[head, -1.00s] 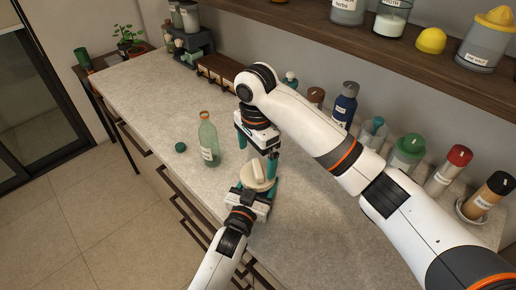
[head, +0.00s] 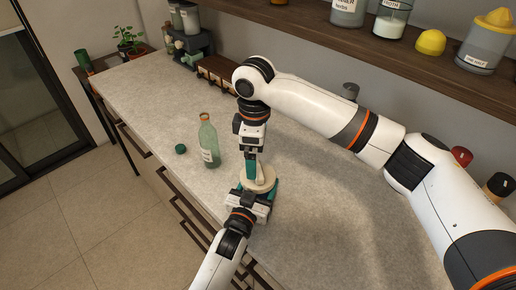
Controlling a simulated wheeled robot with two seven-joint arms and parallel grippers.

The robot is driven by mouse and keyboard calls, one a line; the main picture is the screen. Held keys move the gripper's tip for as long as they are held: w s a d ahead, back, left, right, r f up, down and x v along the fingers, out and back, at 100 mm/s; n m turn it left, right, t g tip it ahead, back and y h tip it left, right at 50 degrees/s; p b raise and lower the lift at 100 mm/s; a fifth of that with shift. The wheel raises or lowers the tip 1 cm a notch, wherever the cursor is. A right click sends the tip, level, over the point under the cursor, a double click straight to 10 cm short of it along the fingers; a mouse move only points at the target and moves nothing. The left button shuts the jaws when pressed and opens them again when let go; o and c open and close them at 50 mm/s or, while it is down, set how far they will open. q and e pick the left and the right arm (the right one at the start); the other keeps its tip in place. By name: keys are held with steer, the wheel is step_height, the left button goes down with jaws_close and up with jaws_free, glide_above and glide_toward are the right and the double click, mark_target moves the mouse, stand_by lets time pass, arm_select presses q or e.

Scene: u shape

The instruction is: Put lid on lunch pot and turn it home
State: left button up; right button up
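The cream round lid (head: 267,181) is at the front edge of the counter, on top of the lunch pot, whose body is mostly hidden below it. My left gripper (head: 257,193) comes from below, with teal fingers on both sides of the pot, closed around it. My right gripper (head: 254,178) points down from above, its teal fingertips at the lid's raised bar. It is seen nearly edge-on, so I cannot tell whether the fingers press on the bar.
A green glass bottle (head: 208,145) and a small green cap (head: 181,149) stand left of the pot. A shelf (head: 400,55) with jars runs along the wall. The counter's middle right is clear.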

mark_target(258, 169)
steer(key=n, duration=0.4)
steer(key=shift+d+r+n, duration=0.15)
steer(key=shift+n, duration=0.15)
steer(key=n, duration=0.6)
steer(key=shift+d, duration=0.2)
steer(key=shift+f, duration=4)
